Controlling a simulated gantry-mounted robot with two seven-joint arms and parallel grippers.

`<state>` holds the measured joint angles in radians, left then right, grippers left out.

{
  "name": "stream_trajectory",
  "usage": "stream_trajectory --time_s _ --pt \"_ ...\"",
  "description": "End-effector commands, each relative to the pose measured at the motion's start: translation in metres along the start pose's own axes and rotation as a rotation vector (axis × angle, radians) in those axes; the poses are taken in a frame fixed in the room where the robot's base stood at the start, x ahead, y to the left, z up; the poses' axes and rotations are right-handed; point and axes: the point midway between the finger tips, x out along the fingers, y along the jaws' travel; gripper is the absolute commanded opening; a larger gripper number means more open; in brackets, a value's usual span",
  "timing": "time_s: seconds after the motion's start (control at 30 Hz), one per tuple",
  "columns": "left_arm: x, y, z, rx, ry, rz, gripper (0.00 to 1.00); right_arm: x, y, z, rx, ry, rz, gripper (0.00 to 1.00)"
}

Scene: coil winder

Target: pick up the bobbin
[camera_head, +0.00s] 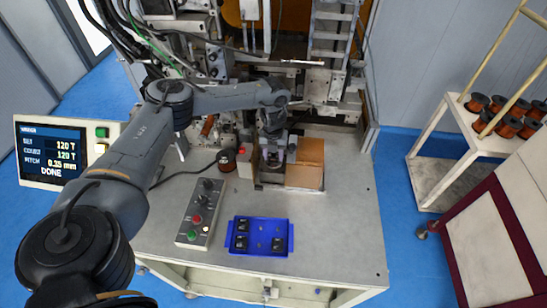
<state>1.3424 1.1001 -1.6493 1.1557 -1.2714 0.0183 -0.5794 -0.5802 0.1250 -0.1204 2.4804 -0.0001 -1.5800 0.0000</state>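My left arm reaches in from the left. Its gripper (273,157) points down at the winder's front, beside a brown block, and its fingertips are too small and dark to tell whether they are open or hold anything. I cannot make out a bobbin between or under the fingers. Several small black pieces that look like bobbins (278,243) sit in a blue tray (260,222) at the front of the worktop, nearer than the gripper. My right gripper is not in view.
A brown block (306,164) stands right of the gripper and a dark copper spool (227,160) left of it. A button box (201,214) lies left of the tray. A screen (55,152) reads DONE. The worktop's right side is clear. A cart (450,150) holds copper spools.

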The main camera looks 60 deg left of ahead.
Motion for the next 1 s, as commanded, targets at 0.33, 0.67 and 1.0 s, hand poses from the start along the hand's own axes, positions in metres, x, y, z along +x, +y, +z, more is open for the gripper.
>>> stream_trajectory --time_s 0.33,0.67,1.0 --pt "0.000 0.000 0.000 0.000 0.000 0.000 0.06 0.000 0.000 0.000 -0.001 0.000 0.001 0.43" --pt "-0.018 -0.001 0.001 -0.001 -0.002 -0.003 0.06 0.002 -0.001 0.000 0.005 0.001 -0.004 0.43" --pt "-0.078 -0.001 0.001 0.001 -0.003 -0.003 0.06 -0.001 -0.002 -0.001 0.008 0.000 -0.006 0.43"
